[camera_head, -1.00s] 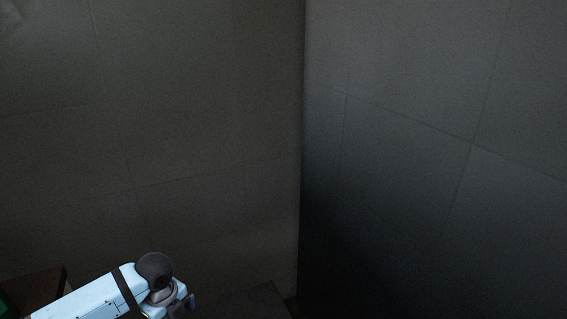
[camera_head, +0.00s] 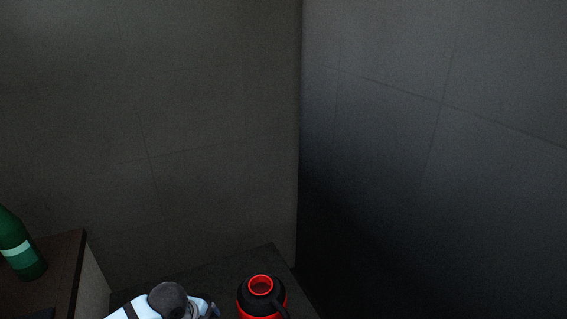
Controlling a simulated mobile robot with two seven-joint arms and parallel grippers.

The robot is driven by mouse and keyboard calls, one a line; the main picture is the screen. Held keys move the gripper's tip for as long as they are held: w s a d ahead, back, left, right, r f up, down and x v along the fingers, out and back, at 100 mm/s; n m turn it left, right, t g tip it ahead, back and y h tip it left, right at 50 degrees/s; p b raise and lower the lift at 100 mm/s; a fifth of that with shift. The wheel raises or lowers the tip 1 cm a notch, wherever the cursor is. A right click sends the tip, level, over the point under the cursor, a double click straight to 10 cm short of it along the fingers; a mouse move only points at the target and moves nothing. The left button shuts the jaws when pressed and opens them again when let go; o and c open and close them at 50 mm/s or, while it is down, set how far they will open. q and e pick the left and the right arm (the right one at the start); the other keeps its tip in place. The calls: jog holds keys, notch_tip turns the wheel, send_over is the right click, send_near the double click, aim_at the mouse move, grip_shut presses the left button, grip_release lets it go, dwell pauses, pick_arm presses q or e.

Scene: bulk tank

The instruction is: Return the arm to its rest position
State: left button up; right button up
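My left arm, light blue and white with a dark round joint, comes in at the bottom edge, left of centre. Only a part of it shows. Its small grey end part (camera_head: 206,308) is at the bottom edge, and the fingertips cannot be made out. A red and black jug-like container (camera_head: 262,299) with an open red top and a black handle stands just right of that arm; a gap shows between them. My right gripper is not in view.
A green bottle (camera_head: 20,248) with a pale label stands on a brown wooden cabinet (camera_head: 62,262) at the left. A dark surface (camera_head: 235,268) lies in the corner under the container. Grey tiled walls meet behind it, and the lower right is in deep shadow.

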pick_arm(q)
jog(key=s+d+f+n+t+h+b, duration=0.3)
jog(key=s+d+f+n+t+b, duration=0.1)
jog(key=s+d+f+n, duration=0.25)
jog(key=s+a+f+n+t+y+b, duration=0.15)
jog(key=s+a+n+t+b, duration=0.35)
jog(key=s+n, duration=0.6)
notch_tip(320, 180, up, 17)
jog(key=a+p, duration=0.2)
jog(key=p, duration=2.5)
jog(key=shift+s+a+r+n+y, duration=0.15)
jog(key=shift+s+a+n+y, duration=0.1)
jog(key=shift+n+y, duration=0.15)
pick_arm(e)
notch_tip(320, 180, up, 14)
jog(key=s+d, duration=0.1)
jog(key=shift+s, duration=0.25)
